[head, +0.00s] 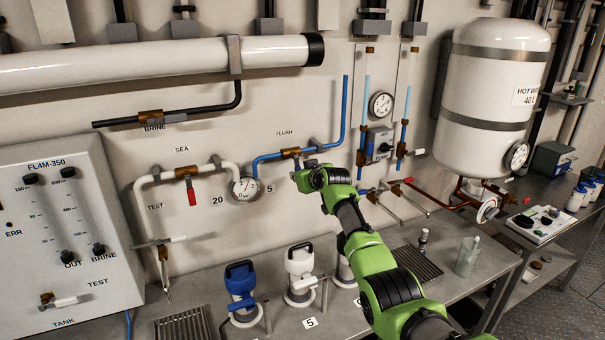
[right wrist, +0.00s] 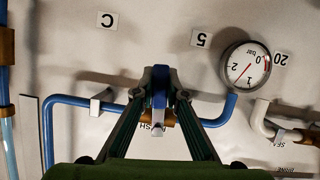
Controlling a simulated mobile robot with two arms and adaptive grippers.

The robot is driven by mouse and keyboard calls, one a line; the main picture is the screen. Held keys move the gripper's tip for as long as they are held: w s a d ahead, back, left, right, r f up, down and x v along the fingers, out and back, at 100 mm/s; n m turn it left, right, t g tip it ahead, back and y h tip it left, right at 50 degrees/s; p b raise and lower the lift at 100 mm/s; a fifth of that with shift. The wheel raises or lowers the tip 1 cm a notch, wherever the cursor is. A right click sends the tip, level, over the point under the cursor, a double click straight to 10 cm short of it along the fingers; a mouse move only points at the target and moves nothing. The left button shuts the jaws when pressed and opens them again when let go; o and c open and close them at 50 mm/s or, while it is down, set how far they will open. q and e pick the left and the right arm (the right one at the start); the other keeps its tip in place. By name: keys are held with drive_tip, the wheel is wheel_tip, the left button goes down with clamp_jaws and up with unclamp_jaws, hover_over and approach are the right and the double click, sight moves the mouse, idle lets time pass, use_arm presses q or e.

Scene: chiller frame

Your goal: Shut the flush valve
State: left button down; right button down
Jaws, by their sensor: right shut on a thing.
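The flush valve (head: 291,152) is a brass body on the blue pipe (head: 268,157), under the FLUSH label on the wall. My right gripper (head: 297,173) reaches up to it from the lower right and covers most of its handle. In the right wrist view, which is turned upside down, my right gripper (right wrist: 160,78) is shut on the blue handle (right wrist: 159,98) of the flush valve. Part of the brass body (right wrist: 163,123) shows behind the fingers. The handle's exact angle to the pipe is hard to tell. My left gripper is in neither view.
A round pressure gauge (head: 245,188) sits left of the valve. The sea valve's red handle (head: 191,192) hangs further left. White housings (head: 300,262) stand on the bench below. Red-handled valves and a hot water tank (head: 492,95) are to the right.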

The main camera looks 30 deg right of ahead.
drive_tip(key=shift+a+f+m+y, duration=0.3)
drive_tip(key=shift+a+m+y, duration=0.1)
drive_tip(key=shift+a+m, duration=0.25)
drive_tip(key=c, duration=2)
unclamp_jaws()
drive_tip(key=shift+c, duration=0.2)
drive_tip(key=shift+o, duration=0.3)
drive_tip(key=shift+a+r, duration=0.15)
drive_tip(key=shift+a, duration=0.05)
drive_tip(key=shift+d+r, duration=0.1)
drive_tip(key=shift+d, duration=0.05)
drive_tip(key=v, duration=1.1)
drive_tip(key=shift+s, duration=0.4)
